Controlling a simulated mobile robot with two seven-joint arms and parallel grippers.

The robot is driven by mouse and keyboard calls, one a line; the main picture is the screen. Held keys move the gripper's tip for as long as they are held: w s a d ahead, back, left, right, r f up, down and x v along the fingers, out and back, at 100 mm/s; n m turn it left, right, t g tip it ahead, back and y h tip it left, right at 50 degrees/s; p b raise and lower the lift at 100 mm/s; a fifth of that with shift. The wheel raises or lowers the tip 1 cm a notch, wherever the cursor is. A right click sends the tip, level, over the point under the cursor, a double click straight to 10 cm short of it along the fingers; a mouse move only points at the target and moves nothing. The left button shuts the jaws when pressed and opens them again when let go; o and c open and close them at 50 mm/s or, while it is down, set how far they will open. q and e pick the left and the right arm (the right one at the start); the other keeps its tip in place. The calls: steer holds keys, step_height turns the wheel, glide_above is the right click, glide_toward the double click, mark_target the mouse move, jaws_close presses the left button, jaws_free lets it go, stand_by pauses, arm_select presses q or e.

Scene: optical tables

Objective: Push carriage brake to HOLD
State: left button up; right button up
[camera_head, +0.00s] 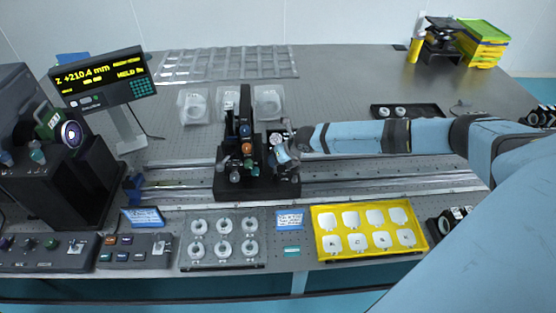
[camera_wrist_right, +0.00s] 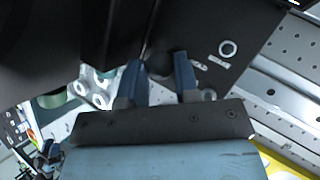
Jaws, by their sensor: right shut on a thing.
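The black carriage (camera_head: 228,184) stands on the long rails, with a dark upright post and several coloured knobs on it. My right gripper (camera_head: 288,150) is at the carriage's right side, reaching in from the right. In the right wrist view my gripper's two blue fingers (camera_wrist_right: 159,75) are shut on a dark rounded brake knob (camera_wrist_right: 158,64). Beside it is a black panel (camera_wrist_right: 233,70) with small white lettering and a pale ring; the lettering is too small to read surely. The knob's exact position is mostly hidden by the fingers. My left gripper is not in view.
The metal rails (camera_head: 385,184) run across the table. A readout (camera_head: 102,78) shows z +210.4 mm. In front lie a tray of rings (camera_head: 222,264), a yellow tray (camera_head: 318,246) and control boxes (camera_head: 135,263). A dark optical unit (camera_head: 75,185) stands at left.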

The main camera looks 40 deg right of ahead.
steer(key=b, duration=0.2)
steer(key=w+g+y+b, duration=0.1)
steer(key=b, duration=0.1)
steer(key=shift+w+d+f+m+g, duration=0.2)
steer(key=shift+d+f+m+g, duration=0.1)
steer(key=shift+d+f, duration=0.1)
steer(key=shift+w+d+g+b, duration=0.15)
steer(key=shift+g+b, duration=0.25)
steer(key=shift+b, duration=0.35)
steer(key=shift+r+y, duration=0.1)
steer(key=shift+y, duration=0.2)
steer(key=o, duration=0.6)
steer(key=shift+o, duration=0.2)
steer(key=b+v, duration=0.2)
steer(key=v, duration=1.1)
steer(key=shift+r, duration=0.45)
steer(key=shift+f, duration=0.1)
